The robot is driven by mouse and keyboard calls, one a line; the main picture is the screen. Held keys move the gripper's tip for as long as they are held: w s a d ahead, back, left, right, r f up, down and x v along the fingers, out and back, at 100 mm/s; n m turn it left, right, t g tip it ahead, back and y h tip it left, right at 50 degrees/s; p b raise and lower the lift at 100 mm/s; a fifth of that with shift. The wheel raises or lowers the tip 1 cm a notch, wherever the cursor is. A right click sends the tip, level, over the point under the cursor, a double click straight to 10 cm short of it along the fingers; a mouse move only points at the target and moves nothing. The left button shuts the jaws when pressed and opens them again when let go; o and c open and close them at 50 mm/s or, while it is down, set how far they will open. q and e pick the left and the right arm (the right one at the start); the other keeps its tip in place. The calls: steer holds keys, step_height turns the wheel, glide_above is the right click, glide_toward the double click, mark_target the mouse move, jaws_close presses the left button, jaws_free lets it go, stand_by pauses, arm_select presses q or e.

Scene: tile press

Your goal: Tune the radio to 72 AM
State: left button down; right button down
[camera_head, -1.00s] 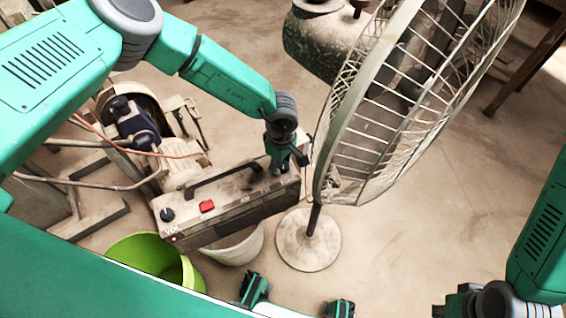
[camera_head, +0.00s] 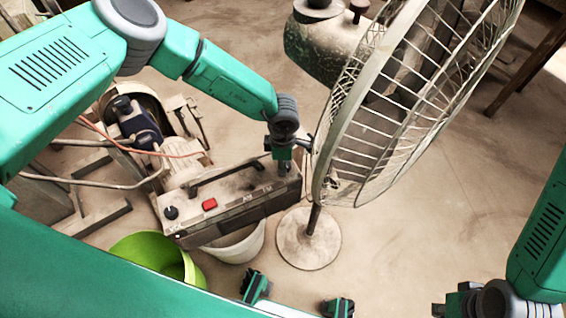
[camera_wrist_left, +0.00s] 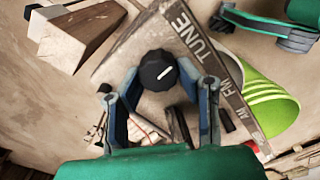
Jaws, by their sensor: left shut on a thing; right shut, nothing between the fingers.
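The radio (camera_head: 235,188) is a dusty box with a dark carrying handle, a red button (camera_head: 209,204) and a black knob (camera_head: 171,213) at its left end. My left gripper (camera_head: 285,166) points down onto its right end and hides the tuning knob there. In the left wrist view, the round black tuning knob (camera_wrist_left: 158,70) with a white mark sits between the fingertips of my left gripper (camera_wrist_left: 158,88), beside the lettering TUNE, FM and AM. That gripper is shut on the knob. No frequency reading is legible. My right gripper (camera_head: 452,303) is shut and empty at the lower right.
A caged fan (camera_head: 375,150) on a round base (camera_head: 309,240) stands close right of my left gripper. A green bucket (camera_head: 135,246) and a pale bucket (camera_head: 245,246) lie below the radio. A machine (camera_head: 150,130) is behind it.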

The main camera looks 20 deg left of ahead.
stand_by(0.4)
arm_select(q)
steer(key=c, duration=1.2)
jaws_free()
step_height(320, 180, up, 8)
steer(key=shift+f, duration=0.25)
